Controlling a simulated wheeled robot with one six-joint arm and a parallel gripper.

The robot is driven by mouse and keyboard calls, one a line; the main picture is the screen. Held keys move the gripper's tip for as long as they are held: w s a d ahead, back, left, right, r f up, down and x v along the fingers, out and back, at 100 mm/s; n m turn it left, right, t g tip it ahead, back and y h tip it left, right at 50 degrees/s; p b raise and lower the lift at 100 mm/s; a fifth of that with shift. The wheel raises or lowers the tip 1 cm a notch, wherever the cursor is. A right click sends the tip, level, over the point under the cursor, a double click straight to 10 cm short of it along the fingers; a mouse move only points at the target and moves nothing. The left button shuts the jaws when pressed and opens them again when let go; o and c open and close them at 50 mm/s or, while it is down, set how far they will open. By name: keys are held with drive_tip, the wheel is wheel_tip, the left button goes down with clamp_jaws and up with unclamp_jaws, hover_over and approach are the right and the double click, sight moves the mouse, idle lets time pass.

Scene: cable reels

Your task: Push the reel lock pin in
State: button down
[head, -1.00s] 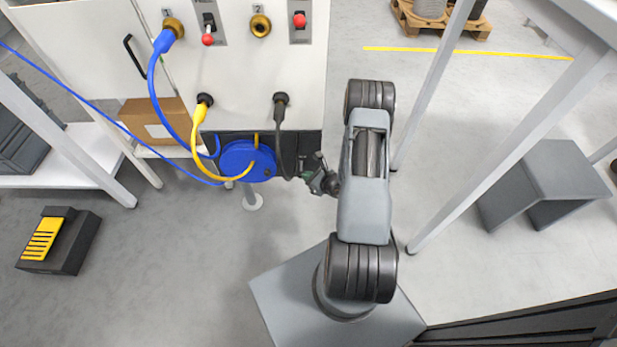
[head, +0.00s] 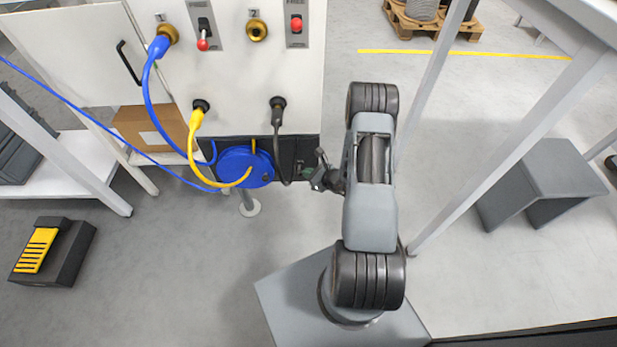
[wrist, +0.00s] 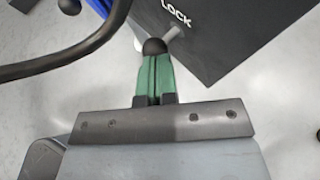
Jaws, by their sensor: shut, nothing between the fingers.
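The reel lock pin shows in the wrist view as a round black knob (wrist: 153,46) on a short metal shaft. The shaft meets the dark panel (wrist: 215,40) beside the word LOCK. My gripper (wrist: 154,58) has its green fingers shut together, with nothing between them. Their tips are right at the knob; I cannot tell whether they touch it. In the head view my gripper (head: 318,179) is just right of the blue cable reel (head: 236,168), by the dark panel's right end. The pin cannot be made out clearly there.
A black cable (wrist: 60,62) curves past on the left in the wrist view. Yellow (head: 194,130) and blue (head: 150,90) cables run from the white cabinet (head: 235,95) towards the reel. A table leg (head: 440,190) stands right of my arm.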

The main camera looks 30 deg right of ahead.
drive_tip(key=p+v, duration=0.3)
drive_tip(key=v, duration=1)
drive_tip(key=a+r+n+g+y+p, duration=0.1)
drive_tip(key=a+r+n+g+p, duration=0.25)
drive_tip(key=r+n, duration=0.45)
drive_tip(key=a+r+n+g+y+p, duration=0.1)
drive_tip(key=a+r+n+g+p, duration=0.3)
drive_tip(key=r, duration=0.7)
drive_tip(key=a+r+n+g+y+p, duration=0.1)
drive_tip(key=a+r+n+p, duration=0.45)
drive_tip(key=r, duration=0.45)
drive_tip(key=s+r+n+h+p, duration=0.2)
drive_tip(key=r+n+p, duration=0.1)
drive_tip(key=r, duration=0.5)
drive_tip(key=s+a+r+n+h+p, duration=0.1)
drive_tip(key=s+r+n+h+p, duration=0.2)
drive_tip(key=r, duration=0.5)
drive_tip(key=s+a+r+n+h+p, duration=0.1)
drive_tip(key=s+r+n+h+p, duration=0.2)
drive_tip(key=r+n+p, duration=0.2)
wheel_tip(320, 180, up, 4)
drive_tip(key=shift+s+f+n+t, duration=0.2)
drive_tip(key=shift+n+t, duration=0.25)
drive_tip(key=shift+n, duration=0.6)
drive_tip(key=shift+a, duration=0.1)
